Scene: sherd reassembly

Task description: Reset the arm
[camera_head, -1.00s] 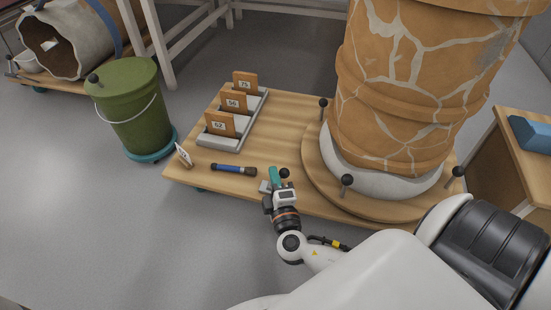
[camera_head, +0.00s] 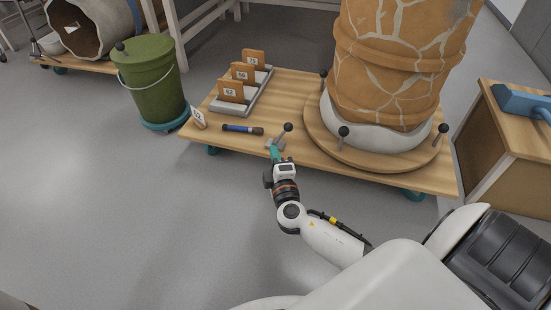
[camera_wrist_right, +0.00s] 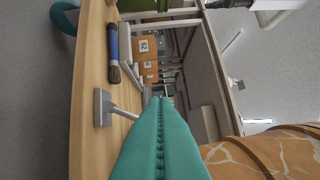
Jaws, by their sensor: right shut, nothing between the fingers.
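My right gripper (camera_head: 275,153) is at the front edge of the low wooden table (camera_head: 385,170). Its teal fingers are pressed together with nothing between them. They also fill the lower middle of the right wrist view (camera_wrist_right: 161,120). Just beyond the fingertips stands a small grey clamp-like piece (camera_head: 274,143) with a black-knobbed rod (camera_head: 287,128). In the right wrist view a grey block on a rod (camera_wrist_right: 103,108) shows left of the fingers, apart from them. My left gripper is not in view.
A cracked orange vessel (camera_head: 395,60) stands on a round wooden turntable (camera_head: 318,133) with black-knobbed posts. A blue-handled brush (camera_head: 240,129) and a rack (camera_head: 262,92) of orange sherds lie left. A green bucket (camera_head: 155,85) stands beside the table. The floor in front is clear.

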